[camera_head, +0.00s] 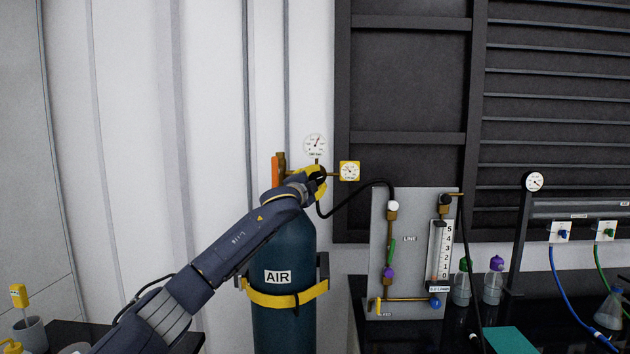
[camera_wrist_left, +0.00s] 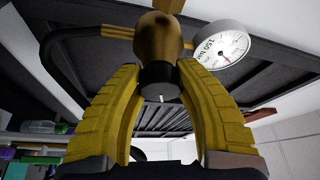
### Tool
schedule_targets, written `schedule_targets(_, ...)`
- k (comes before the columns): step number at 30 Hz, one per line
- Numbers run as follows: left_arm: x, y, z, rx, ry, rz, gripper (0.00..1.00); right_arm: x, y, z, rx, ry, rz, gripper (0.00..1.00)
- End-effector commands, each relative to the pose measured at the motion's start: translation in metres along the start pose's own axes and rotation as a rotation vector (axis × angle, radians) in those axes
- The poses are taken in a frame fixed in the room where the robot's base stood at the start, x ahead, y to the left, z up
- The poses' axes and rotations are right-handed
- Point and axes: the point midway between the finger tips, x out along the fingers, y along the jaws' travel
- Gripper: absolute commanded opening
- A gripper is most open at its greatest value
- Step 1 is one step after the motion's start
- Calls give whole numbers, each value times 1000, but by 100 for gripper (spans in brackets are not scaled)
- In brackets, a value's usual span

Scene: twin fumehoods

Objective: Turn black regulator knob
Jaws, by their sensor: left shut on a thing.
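The black regulator knob (camera_wrist_left: 160,82) sits under the brass regulator body (camera_wrist_left: 158,40) in the left wrist view. My left gripper (camera_wrist_left: 160,80) has its yellow fingers closed on both sides of the knob. In the head view my left gripper (camera_head: 318,178) is at the top of the teal AIR cylinder (camera_head: 283,250), and it covers most of the regulator. A round white gauge (camera_head: 315,144) stands above it and a yellow square gauge (camera_head: 349,171) is to its right. My right gripper is not seen.
A black hose (camera_head: 350,200) runs from the regulator to the grey LINE panel (camera_head: 378,250) on the right. A yellow strap (camera_head: 290,298) holds the cylinder. Bottles (camera_head: 493,280) and tubing stand on the dark bench to the right.

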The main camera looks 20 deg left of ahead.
Motion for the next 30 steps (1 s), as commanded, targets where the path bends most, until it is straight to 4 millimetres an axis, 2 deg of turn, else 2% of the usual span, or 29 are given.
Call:
schedule_targets(1, 0, -4, -8, -3, 13, -6, 4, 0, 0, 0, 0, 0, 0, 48)
schedule_targets(9, 0, -4, -8, -4, 14, -6, 4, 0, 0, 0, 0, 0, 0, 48)
schedule_targets(10, 0, -4, -8, -4, 14, -6, 38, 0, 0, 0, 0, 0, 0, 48)
schedule_targets(16, 0, -2, -5, -3, 9, -4, 61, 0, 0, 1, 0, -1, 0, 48)
schedule_targets(25, -1, 0, -2, -2, 4, -1, 63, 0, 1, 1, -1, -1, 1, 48)
schedule_targets(30, -10, 0, -1, -2, 4, -1, 63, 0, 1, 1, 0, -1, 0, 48)
